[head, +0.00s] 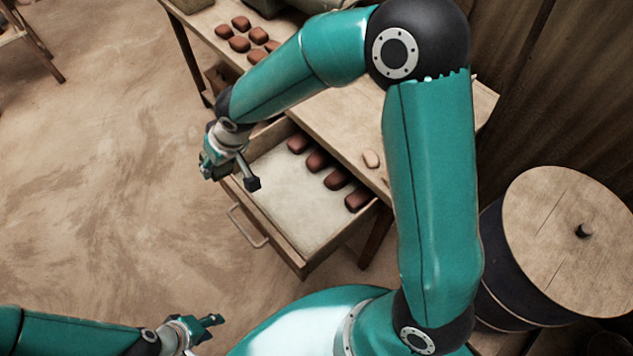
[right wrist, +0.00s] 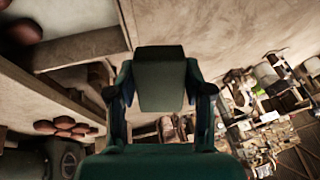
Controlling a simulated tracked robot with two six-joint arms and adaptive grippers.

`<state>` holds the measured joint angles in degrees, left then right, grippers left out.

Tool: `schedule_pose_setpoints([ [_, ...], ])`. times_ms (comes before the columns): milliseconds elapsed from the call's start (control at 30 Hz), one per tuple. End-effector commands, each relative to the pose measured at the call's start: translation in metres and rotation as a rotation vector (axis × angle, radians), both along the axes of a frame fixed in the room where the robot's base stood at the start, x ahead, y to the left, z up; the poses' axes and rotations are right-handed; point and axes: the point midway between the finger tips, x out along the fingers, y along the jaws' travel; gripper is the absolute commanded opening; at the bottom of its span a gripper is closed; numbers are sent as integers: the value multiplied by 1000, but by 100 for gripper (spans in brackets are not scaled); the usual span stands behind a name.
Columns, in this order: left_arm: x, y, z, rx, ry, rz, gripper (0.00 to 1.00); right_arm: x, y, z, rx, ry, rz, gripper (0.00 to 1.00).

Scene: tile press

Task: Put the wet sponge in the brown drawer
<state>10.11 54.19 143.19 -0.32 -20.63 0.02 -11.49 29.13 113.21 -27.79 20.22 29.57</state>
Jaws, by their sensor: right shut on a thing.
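The brown drawer (head: 284,251) is pulled out from the wooden table, its handle (head: 246,227) facing the lower left. My right gripper (head: 249,178) is over the drawer's front left part, apart from the handle. In the right wrist view, a dark greenish block (right wrist: 160,78) sits between its fingers; I cannot tell for sure whether this is the wet sponge.
Several red-brown tiles (head: 337,179) lie in a row along the drawer's inner back side; its pale bottom (head: 290,205) is bare in front of them. More tiles (head: 239,43) lie on the table's far end. A round wooden-topped drum (head: 560,230) stands at right.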

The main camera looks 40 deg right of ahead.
Motion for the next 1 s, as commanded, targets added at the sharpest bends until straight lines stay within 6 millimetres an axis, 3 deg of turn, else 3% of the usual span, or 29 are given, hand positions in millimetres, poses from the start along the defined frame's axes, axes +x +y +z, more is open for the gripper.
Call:
schedule_pose_setpoints([
  [33,0,0,-24,0,1,0,40,-6,-16,-16,-15,22,-10,23],
  [200,0,0,-73,0,1,0,40,-42,-70,-38,-92,140,-10,23],
  [433,0,0,-125,0,1,0,40,-105,-123,-56,-193,290,11,23],
  [600,0,0,-140,0,0,0,40,-134,-139,-59,-234,351,23,23],
  [733,0,0,-145,0,0,0,40,-141,-142,-71,-245,367,26,23],
  [1000,0,0,-162,0,0,0,40,-141,-142,-138,-244,371,27,23],
])
